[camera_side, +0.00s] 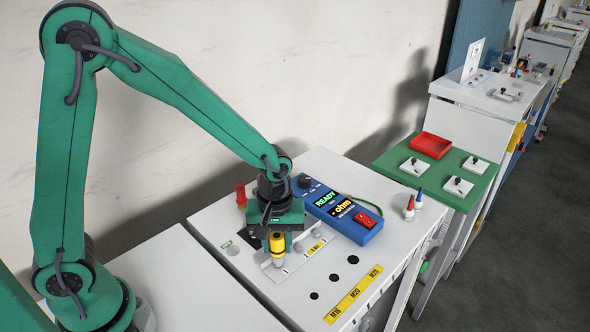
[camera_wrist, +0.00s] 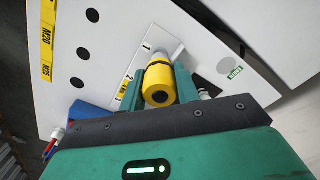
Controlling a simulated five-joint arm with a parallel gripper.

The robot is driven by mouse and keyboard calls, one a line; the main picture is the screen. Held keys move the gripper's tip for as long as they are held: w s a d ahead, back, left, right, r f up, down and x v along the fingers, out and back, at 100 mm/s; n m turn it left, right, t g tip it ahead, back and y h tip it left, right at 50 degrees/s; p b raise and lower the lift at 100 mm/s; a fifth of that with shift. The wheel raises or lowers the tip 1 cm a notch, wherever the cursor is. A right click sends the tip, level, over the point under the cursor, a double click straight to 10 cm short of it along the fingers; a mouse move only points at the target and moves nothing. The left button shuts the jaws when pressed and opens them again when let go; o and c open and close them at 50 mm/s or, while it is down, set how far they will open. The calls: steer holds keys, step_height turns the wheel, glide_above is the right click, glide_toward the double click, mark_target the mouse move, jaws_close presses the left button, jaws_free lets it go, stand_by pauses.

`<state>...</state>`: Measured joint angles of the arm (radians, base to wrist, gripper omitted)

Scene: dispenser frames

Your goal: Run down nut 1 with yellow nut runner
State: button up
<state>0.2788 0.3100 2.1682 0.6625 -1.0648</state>
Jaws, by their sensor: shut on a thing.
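My gripper (camera_side: 277,232) is shut on the yellow nut runner (camera_side: 277,243) and holds it roughly upright over the grey-white bracket (camera_side: 310,247) on the white cabinet top. In the wrist view the yellow nut runner (camera_wrist: 159,84) sits between my fingers (camera_wrist: 158,95), seen from its end with a dark centre. The number 1 (camera_wrist: 147,47) is marked on the bracket beside it, and a 2 (camera_wrist: 130,77) is further along. Nut 1 is hidden beneath the runner. I cannot tell whether the runner touches it.
A red cylinder (camera_side: 241,195) stands at the left. Red (camera_side: 409,210) and blue (camera_side: 419,198) probes stand at the cabinet's right. Black holes and a yellow label strip (camera_side: 353,294) lie in front.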

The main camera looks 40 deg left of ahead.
steer(key=shift+f, duration=0.4)
stand_by(2.3)
steer(key=shift+r, duration=0.1)
steer(key=shift+r, duration=3)
